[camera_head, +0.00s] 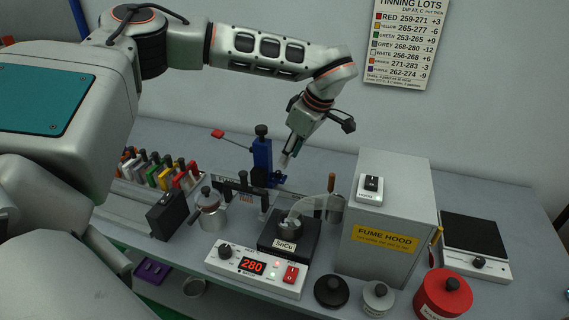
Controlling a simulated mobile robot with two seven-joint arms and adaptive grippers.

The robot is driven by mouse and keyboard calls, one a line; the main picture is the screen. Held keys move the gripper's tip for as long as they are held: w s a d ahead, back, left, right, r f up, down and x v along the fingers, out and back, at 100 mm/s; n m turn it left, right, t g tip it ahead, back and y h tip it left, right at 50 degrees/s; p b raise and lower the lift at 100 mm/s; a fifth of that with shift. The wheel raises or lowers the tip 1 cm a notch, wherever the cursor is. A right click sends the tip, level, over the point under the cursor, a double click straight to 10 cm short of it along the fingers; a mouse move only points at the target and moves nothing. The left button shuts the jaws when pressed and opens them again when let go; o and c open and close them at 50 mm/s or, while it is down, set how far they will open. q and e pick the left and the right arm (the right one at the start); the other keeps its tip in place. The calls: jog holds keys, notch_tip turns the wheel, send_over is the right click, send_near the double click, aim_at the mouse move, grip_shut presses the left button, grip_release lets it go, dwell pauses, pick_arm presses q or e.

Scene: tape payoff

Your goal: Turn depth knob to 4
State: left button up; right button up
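A blue upright post (262,158) stands on the bench behind the solder pot, with a black knob (262,130) on top. A small blue and dark part sticks out low on its right side. I cannot make out a depth scale or its number. My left gripper (284,162) points down just right of the post, its fingertips close to that low part. Whether it touches it, and whether its fingers are open or shut, is too small to tell. My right gripper is not in view.
The solder pot (273,246) labelled SnCu and its controller (247,266) reading 280 stand in front of the post. The fume hood (393,215) stands to the right. A rack of coloured, black-handled pieces (128,199) is at left. A red-tipped lever (217,133) reaches left.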

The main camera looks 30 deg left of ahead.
aim_at(279, 172)
pick_arm(q)
jog(key=shift+w+a+p+x, duration=0.15)
jog(key=shift+a+p+x, duration=0.05)
jog(key=shift+x, duration=1.75)
jog(key=shift+w+a+p+x, duration=0.1)
jog(key=shift+a+p+x, duration=0.1)
jog(key=shift+x, duration=1.75)
jog(key=shift+r, duration=0.15)
grip_shut()
